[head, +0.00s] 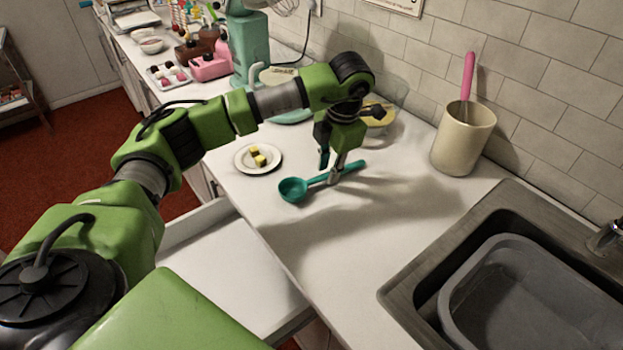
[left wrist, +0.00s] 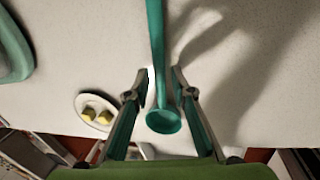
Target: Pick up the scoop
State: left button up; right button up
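The teal scoop (head: 292,190) lies on the white counter, its round bowl toward the left and its handle slanting up to the right. In the left wrist view the scoop (left wrist: 163,121) shows its bowl at the bottom and its handle running up. My left gripper (head: 334,172) is over the handle, pointing down. In the left wrist view my left gripper (left wrist: 161,72) is open, with one finger on each side of the handle and small gaps between. Whether the fingertips touch the counter is unclear. My right gripper is not in view.
A white plate (head: 241,160) with yellow cubes sits left of the scoop. A cream crock (head: 464,143) with a pink-handled utensil stands at the wall. A sink (head: 405,292) with a grey tub (head: 460,300) is at lower right. An open drawer (head: 225,265) is below the counter edge.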

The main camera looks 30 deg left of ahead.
pick_arm(q)
jog(key=shift+w+a+f, duration=0.1)
jog(key=shift+a+f, duration=0.1)
jog(key=shift+f, duration=0.65)
grip_shut()
jog(key=shift+r, duration=0.15)
